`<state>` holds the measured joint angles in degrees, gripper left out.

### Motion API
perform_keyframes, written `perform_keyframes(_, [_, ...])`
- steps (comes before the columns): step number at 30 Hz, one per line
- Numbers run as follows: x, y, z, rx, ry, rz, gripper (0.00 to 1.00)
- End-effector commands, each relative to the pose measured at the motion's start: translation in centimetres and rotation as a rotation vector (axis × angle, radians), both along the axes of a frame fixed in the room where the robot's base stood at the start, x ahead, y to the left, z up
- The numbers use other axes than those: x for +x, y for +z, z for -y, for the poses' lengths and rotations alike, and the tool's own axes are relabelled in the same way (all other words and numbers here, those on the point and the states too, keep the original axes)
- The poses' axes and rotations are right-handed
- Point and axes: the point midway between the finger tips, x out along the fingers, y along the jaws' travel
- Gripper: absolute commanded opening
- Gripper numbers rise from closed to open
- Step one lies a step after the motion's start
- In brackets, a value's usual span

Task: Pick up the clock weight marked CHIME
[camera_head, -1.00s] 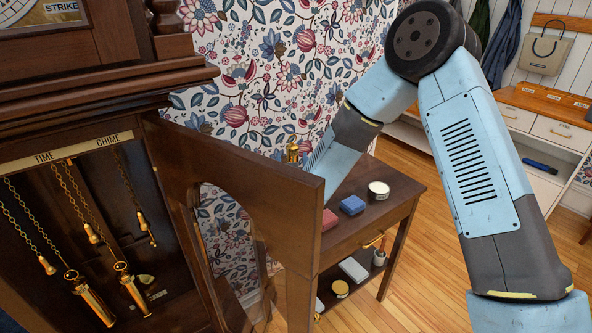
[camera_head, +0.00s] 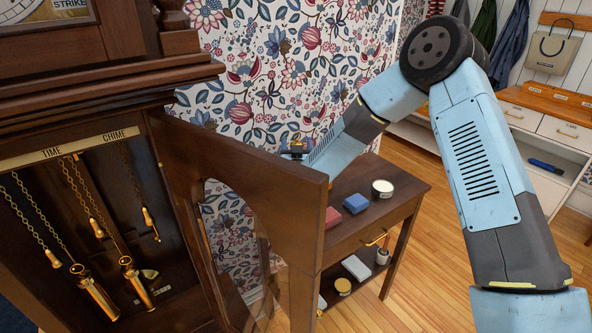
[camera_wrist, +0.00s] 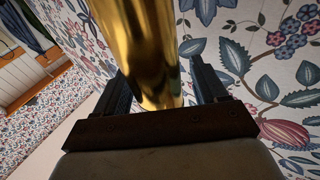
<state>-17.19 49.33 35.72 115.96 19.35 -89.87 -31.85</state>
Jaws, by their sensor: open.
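A brass weight (camera_head: 295,144) shows just above the top edge of the open clock door, its lower part hidden. In the wrist view a shiny brass cylinder (camera_wrist: 150,45) stands between the two dark fingers of my gripper (camera_wrist: 162,85), which are apart on either side of it. I cannot tell whether they touch it. No marking on it can be read. In the clock case, two brass weights (camera_head: 95,296) (camera_head: 137,285) hang on chains below a strip (camera_head: 85,147) lettered TIME and CHIME. An empty hook (camera_head: 150,224) hangs at the right, under CHIME.
The open wooden door (camera_head: 250,160) stands between the case and a side table (camera_head: 400,190). Wallpaper is close behind my gripper.

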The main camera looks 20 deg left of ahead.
Motion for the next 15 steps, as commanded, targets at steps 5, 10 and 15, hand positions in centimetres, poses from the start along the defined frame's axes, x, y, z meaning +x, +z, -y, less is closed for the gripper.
perform_keyframes(5, [-0.01,0.00,0.02,0.000,0.000,0.000,0.63])
perform_keyframes(10, [-0.02,-0.01,0.03,0.000,0.000,0.000,0.47])
perform_keyframes(15, [-0.03,-0.02,0.03,0.000,0.000,0.000,0.30])
